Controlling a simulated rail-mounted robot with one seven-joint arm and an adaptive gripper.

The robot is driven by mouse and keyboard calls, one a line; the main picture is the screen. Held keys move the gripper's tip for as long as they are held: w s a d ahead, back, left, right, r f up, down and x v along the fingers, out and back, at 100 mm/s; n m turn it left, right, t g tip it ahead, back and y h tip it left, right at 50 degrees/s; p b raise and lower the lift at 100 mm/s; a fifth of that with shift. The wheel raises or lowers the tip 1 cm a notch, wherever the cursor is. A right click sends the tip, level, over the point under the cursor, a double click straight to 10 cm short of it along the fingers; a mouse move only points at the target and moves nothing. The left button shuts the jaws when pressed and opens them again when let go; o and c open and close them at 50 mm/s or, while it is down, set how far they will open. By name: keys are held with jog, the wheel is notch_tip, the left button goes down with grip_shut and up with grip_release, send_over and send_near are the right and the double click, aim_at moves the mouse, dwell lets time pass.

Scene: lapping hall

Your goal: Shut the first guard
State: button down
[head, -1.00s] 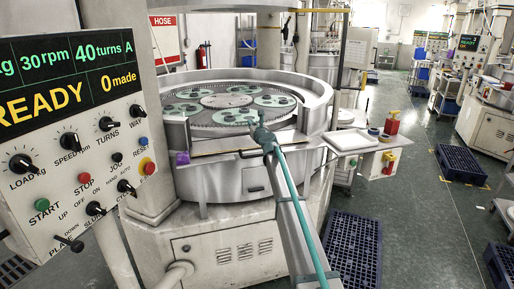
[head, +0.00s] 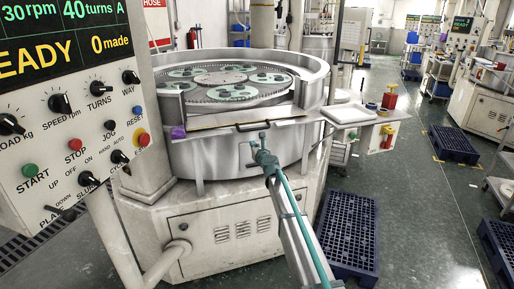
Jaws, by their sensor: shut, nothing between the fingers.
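The nearest lapping machine has a round pale tub (head: 318,84) with a gap in its rim at the front. At this gap is a front guard panel (head: 205,134) with a dark bar handle (head: 284,122) along it. The guard does not stand level with the rim, so the plate inside shows over it. My gripper (head: 263,140) is a grey-green shape at the end of my arm, in front of the tub wall, just below the handle in the picture. It is shut and empty. Whether it touches the handle or panel cannot be told.
A control console (head: 75,120) with knobs and a READY display stands close at left. A side table with a white tray (head: 349,113) and a red bottle (head: 390,98) is right of the tub.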

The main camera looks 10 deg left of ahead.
aim_at(247, 129)
jog(key=w+a+r+p, duration=0.1)
jog(key=w, duration=0.1)
jog(key=w+a+r+p, duration=0.1)
jog(key=w, duration=0.1)
jog(key=w+a+r+p, duration=0.1)
jog(key=w, duration=0.1)
jog(key=shift+w+r, duration=0.25)
jog(key=shift+w, duration=0.05)
jog(key=shift+r, duration=0.2)
